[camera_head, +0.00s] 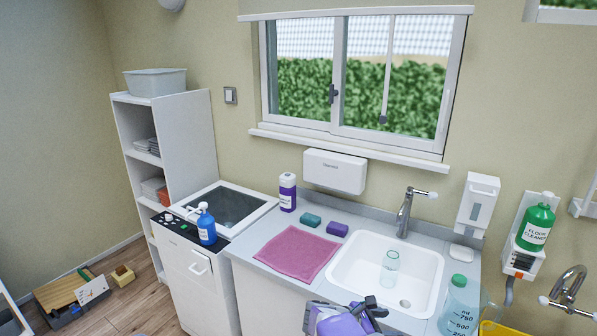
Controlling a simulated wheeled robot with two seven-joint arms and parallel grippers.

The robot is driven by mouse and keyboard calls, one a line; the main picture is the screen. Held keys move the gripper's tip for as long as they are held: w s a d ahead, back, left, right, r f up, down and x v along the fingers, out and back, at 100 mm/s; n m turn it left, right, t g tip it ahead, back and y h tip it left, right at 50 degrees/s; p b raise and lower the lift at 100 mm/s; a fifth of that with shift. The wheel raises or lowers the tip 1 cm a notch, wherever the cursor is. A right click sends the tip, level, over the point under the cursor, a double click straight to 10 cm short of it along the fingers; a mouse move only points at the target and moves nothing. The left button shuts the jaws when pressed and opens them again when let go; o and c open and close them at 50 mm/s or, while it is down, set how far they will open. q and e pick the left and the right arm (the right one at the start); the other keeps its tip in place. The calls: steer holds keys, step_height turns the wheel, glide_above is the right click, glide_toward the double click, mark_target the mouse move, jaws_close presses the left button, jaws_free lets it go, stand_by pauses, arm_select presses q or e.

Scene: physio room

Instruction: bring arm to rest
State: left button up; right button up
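A purple and grey object with dark parts (343,320) is cut off by the bottom edge, in front of the sink.
The counter holds a pink cloth (292,253), a purple-labelled bottle (287,192), two sponges, a sink (350,270) with a clear glass (390,268) in it, and a measuring bottle (459,305). A blue pump bottle (207,226) stands left. A toolbox (68,296) is on the floor.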

steer(key=s+a+f+m+g+y, duration=0.1)
steer(key=s+f+m+g+y, duration=0.2)
steer(key=s+f, duration=0.6)
steer(key=s+a+f+m+g+y, duration=0.2)
steer(key=s+f+m+y, duration=0.3)
steer(key=f, duration=0.9)
steer(key=s+a+f+m+t+y, duration=0.1)
steer(key=s+a+f+m+y, duration=0.1)
steer(key=s+a+m+y, duration=0.2)
steer(key=s+a+f+m+t+y, duration=0.1)
steer(key=s+a+m+y, duration=0.3)
steer(key=s+m, duration=0.5)
steer(key=shift+a+f+m+t+y, duration=0.35)
steer(key=shift+a+f+m, duration=0.5)
steer(key=shift+a+m, duration=0.3)
